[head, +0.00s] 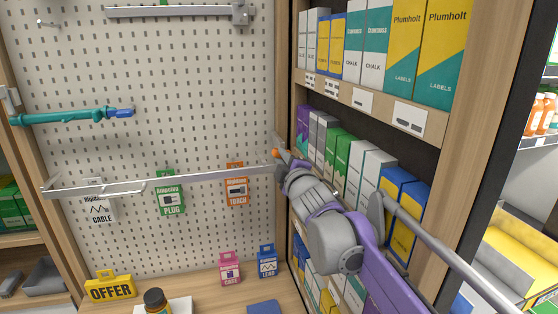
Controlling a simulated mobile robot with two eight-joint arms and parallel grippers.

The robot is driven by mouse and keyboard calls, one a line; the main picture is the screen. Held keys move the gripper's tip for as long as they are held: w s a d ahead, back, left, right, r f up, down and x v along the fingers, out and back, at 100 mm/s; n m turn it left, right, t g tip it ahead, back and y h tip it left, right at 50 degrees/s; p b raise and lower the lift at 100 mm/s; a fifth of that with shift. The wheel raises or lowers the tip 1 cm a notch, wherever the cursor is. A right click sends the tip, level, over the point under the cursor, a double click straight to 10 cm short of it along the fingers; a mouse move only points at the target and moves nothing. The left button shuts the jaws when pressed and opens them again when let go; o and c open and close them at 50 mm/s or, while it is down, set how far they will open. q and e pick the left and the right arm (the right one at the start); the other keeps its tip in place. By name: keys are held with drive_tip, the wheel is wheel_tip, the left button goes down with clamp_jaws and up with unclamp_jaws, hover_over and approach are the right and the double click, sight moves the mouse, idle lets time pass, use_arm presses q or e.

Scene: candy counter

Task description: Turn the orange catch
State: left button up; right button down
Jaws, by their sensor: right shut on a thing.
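The small orange catch (275,153) shows at the right edge of the pegboard, near the right end of a long metal rail. My right gripper (280,159) comes in from the lower right and is shut on the catch. Its fingers hide part of the catch, so its exact turn is hard to tell. My left gripper is not in view.
The metal rail (150,183) crosses in front of hanging packs. A teal and blue bar (75,116) sticks out at left. Boxed shelves (330,88) stand close on the right. Below, the counter (200,285) holds small packs and an OFFER sign (110,290).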

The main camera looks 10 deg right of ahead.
drive_tip(key=n, duration=0.3)
drive_tip(key=shift+f, duration=0.1)
drive_tip(key=c, duration=1)
unclamp_jaws()
drive_tip(key=shift+c, duration=0.2)
drive_tip(key=shift+s, duration=0.15)
drive_tip(key=shift+s, duration=2.45)
